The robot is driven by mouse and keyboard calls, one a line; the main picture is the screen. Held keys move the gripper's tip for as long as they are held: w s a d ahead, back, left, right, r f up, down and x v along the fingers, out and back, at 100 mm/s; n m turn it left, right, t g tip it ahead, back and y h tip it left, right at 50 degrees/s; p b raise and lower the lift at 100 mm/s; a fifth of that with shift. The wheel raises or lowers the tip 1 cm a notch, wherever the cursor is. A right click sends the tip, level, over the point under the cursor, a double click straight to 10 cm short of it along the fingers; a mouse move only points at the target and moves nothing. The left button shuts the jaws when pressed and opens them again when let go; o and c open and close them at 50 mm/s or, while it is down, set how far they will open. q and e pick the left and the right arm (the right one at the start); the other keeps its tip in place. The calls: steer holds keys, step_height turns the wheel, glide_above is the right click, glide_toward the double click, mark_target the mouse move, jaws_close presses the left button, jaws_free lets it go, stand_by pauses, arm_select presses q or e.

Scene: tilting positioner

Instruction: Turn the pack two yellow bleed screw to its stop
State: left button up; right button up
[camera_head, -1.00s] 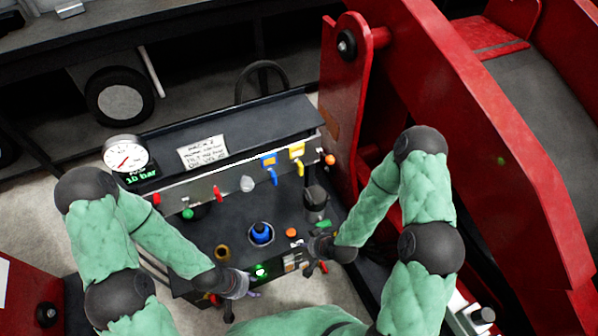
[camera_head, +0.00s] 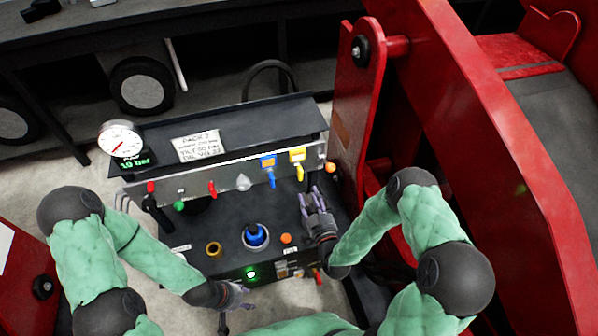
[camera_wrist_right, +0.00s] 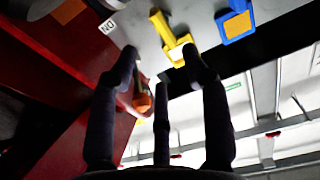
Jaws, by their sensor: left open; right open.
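The yellow bleed screw (camera_head: 300,173) hangs below its yellow tag (camera_head: 297,154) near the right end of the panel's metal strip. In the right wrist view the yellow screw (camera_wrist_right: 160,26) and its tag (camera_wrist_right: 180,50) are just beyond the fingertips. My right gripper (camera_head: 314,194) is open and empty, in front of and a little below the screw, apart from it in the head view. Its spread fingers (camera_wrist_right: 165,75) also show in the right wrist view. My left gripper (camera_head: 240,292) is open at the panel's front edge, low in the picture.
A blue screw (camera_head: 271,178) with a blue tag sits left of the yellow one. An orange knob (camera_head: 330,167) is to its right, near the red arm (camera_head: 354,110). A gauge (camera_head: 120,140), red levers and a blue knob (camera_head: 255,235) are on the console.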

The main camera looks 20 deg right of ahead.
mark_target(302, 174)
steer(key=w+b, duration=0.1)
steer(key=w, duration=0.4)
steer(key=w+b, duration=0.2)
steer(key=w, duration=0.3)
steer(key=shift+w+a, duration=0.2)
steer(key=shift+w, duration=0.05)
jaws_close()
